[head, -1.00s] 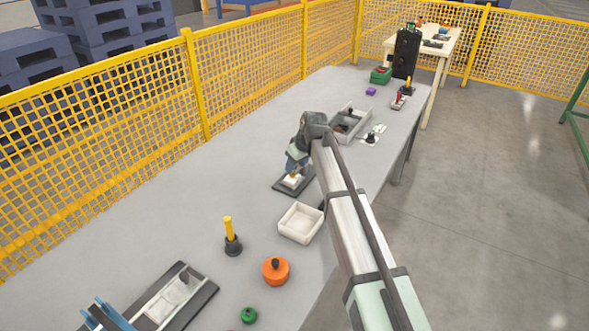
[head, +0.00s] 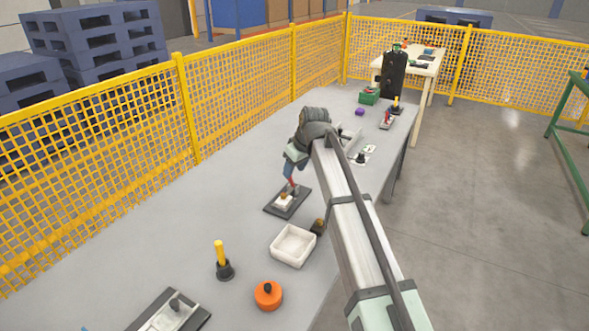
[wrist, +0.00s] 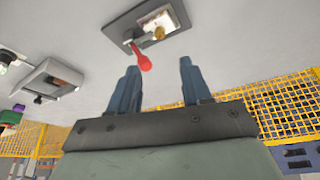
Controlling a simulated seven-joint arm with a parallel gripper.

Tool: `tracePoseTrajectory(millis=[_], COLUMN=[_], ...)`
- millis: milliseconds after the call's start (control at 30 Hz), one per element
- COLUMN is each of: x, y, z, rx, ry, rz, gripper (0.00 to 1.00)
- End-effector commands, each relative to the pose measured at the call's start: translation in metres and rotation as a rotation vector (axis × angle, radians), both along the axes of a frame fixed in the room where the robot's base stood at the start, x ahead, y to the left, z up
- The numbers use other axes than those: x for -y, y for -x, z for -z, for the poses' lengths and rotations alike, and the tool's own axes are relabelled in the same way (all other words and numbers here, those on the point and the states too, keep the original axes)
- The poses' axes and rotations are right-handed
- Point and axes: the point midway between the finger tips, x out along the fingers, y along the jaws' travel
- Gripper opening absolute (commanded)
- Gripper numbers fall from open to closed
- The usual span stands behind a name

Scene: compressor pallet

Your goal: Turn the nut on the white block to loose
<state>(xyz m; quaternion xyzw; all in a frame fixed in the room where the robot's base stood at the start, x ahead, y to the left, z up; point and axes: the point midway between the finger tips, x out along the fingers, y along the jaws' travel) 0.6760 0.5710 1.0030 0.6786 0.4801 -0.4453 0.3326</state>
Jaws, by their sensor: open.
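The white block (head: 284,203) sits on a dark plate (head: 270,209) on the grey bench. A brass-coloured nut (head: 283,196) is on top of it. In the wrist view the nut (wrist: 159,33) and block (wrist: 150,18) show near the top edge. A lever with a red handle (wrist: 144,62) sticks out from beside the nut toward my gripper. My gripper (wrist: 160,75) is open and empty, its blue-grey fingers well apart. In the head view my gripper (head: 291,172) is just above and behind the block, partly hidden by my own arm.
A white tray (head: 293,262) stands in front of the block, with a small dark and yellow item (head: 318,227) beside it. A yellow peg (head: 220,256) and an orange round part (head: 268,295) stand nearer. Bench left of the block is clear. A yellow mesh fence (head: 90,175) runs behind.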

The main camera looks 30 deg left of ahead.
Motion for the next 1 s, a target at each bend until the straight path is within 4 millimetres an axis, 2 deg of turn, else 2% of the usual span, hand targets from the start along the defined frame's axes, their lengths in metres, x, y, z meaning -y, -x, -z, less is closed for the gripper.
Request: tracePoseTrajectory(millis=[233,300,400,567,867,1000], x=[-0.012,-0.027,-0.055,-0.078,-0.083,-0.081], y=[0.01,0.011,0.002,-0.012,-0.027,-0.032], z=[0.0,-0.001,-0.006,-0.008,-0.009,-0.01], rx=[0.0,-0.001,0.004,-0.015,-0.126,-0.185], ry=[0.0,0.001,0.01,0.063,0.14,0.176], rz=[-0.018,-0.033,-0.049,-0.026,0.248,0.439], gripper=[0.48,0.48,0.48,0.48,0.48,0.48])
